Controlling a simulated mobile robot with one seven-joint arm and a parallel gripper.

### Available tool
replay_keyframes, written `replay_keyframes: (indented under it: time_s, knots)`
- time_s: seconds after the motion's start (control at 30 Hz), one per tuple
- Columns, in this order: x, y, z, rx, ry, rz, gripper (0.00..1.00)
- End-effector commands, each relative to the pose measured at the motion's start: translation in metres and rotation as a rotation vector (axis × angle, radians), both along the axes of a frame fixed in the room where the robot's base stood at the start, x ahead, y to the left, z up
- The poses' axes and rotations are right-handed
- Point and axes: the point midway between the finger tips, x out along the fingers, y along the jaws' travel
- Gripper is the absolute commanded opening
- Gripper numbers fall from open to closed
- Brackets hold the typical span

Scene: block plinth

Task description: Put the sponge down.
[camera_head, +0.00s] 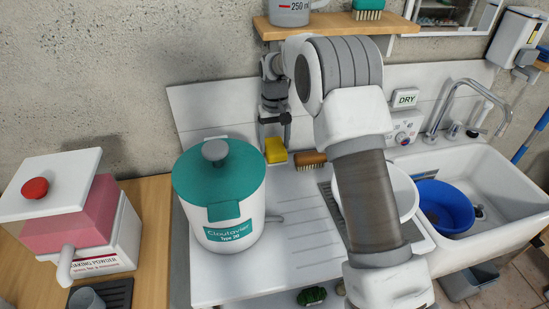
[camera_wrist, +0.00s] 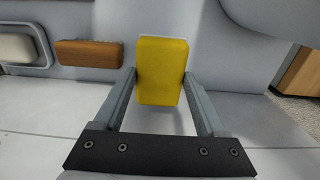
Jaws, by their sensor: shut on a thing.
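The yellow sponge (camera_head: 276,150) is in my gripper at the back of the white draining board (camera_head: 255,285). In the wrist view the sponge (camera_wrist: 162,70) stands upright between the two grey fingers. My gripper (camera_wrist: 161,85) is shut on it, one finger on each side. In the head view my gripper (camera_head: 274,135) hangs in front of the back panel, right of the teal-lidded canister. I cannot tell whether the sponge's lower edge touches the board.
A brown brush (camera_head: 310,160) lies just right of the sponge; it also shows in the wrist view (camera_wrist: 88,53). The canister (camera_head: 225,190) stands close on the left. A sink with a blue bowl (camera_head: 444,205) is at the right. The board's ridged front middle is clear.

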Motion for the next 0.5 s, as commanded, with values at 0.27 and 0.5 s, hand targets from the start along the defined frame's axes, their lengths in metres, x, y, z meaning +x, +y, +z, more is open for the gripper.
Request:
replay_keyframes:
  time_s: [0.27, 0.5]
  knots:
    - [-0.002, 0.000, -0.027, -0.001, 0.003, 0.000, 0.22]
    - [-0.003, -0.001, -0.066, -0.001, 0.006, 0.000, 0.22]
